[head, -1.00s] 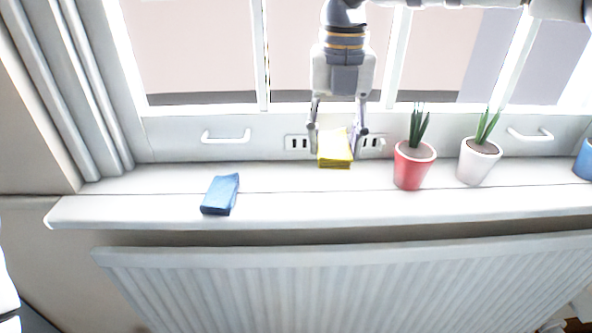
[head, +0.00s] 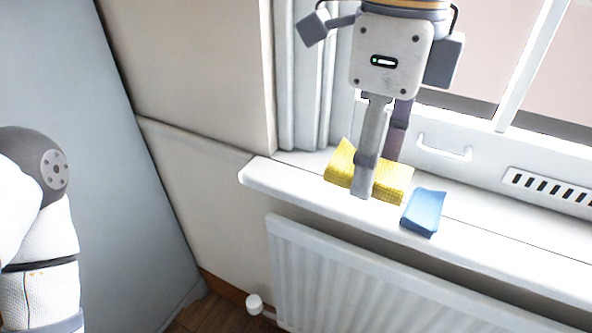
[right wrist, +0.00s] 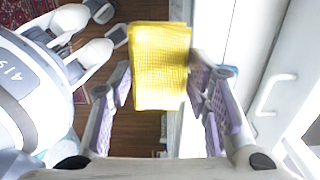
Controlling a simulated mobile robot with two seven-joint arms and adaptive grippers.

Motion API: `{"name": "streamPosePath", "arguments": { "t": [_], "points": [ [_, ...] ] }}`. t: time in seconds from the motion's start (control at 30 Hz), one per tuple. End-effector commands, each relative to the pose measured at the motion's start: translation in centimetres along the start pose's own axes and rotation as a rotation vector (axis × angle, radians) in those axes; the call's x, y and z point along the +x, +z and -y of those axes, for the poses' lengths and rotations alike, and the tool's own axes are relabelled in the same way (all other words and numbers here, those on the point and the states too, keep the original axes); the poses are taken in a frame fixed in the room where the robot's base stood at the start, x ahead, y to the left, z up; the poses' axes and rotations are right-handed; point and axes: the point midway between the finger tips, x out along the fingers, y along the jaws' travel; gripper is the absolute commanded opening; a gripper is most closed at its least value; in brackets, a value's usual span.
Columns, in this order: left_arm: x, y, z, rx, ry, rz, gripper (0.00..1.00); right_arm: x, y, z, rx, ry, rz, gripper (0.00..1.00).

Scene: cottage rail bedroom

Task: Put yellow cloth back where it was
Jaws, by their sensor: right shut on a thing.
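The yellow cloth (head: 393,181) is a folded, textured pad. My right gripper (head: 376,160) is shut on it, one finger in front and one behind, at the left end of the white windowsill in the head view. The near finger hides the cloth's middle. I cannot tell whether the cloth touches the sill. In the right wrist view the cloth (right wrist: 160,68) sits between the two fingers, with floor behind much of it. My left arm shows at the left edge of the head view, but its gripper is out of view.
A folded blue cloth (head: 424,212) lies on the windowsill (head: 480,238) just right of the yellow cloth. A white radiator (head: 350,285) is below the sill. A window handle (head: 443,149) is behind. The sill right of the blue cloth is clear in the head view.

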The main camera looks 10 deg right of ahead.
Motion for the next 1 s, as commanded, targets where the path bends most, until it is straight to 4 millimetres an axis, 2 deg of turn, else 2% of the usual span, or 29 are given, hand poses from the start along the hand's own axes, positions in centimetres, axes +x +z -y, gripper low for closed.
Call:
{"name": "streamPosePath", "arguments": {
  "t": [0.07, 0.27, 0.33, 0.4, 0.5, 0.67, 0.73, 0.87, 1.0],
  "points": [
    [0.0, 0.0, 0.0, 0.0, 0.001, 0.001, 0.77, 0.5, 0.5, 0.7, -0.016, 0.0, -0.002, 0.18],
    [0.2, 0.2, 0.0, 0.0, 0.0, 0.01, 0.77, 3.5, 3.6, 6.1, -0.013, 0.004, -0.006, 0.18],
    [1.2, 1.0, 0.0, 0.0, -0.001, 0.044, 0.77, 5.1, 4.8, 8.1, -0.014, 0.01, -0.01, 0.18],
    [1.7, 1.5, 0.0, 0.0, -0.002, 0.064, 0.77, 7.0, 5.4, 9.2, -0.015, 0.011, -0.012, 0.18],
    [2.2, 1.9, 0.1, 0.0, -0.003, 0.08, 0.77, 8.6, 6.1, 10.5, -0.016, 0.008, -0.008, 0.18],
    [2.4, 2.1, 0.1, 0.0, -0.003, 0.088, 0.77, 9.6, 6.7, 11.4, -0.015, 0.003, -0.004, 0.18],
    [2.7, 2.3, 0.1, 0.0, -0.003, 0.096, 0.77, 10.5, 7.0, 12.0, -0.015, 0.004, -0.005, 0.18],
    [2.7, 2.3, 0.1, 0.0, -0.003, 0.095, 0.77, 12.8, 6.8, 11.9, -0.016, 0.001, -0.004, 0.18],
    [2.6, 2.2, 0.1, 0.0, -0.003, 0.094, 0.77, 13.0, 6.9, 11.9, -0.015, -0.003, 0.001, 0.18]
  ]
}}
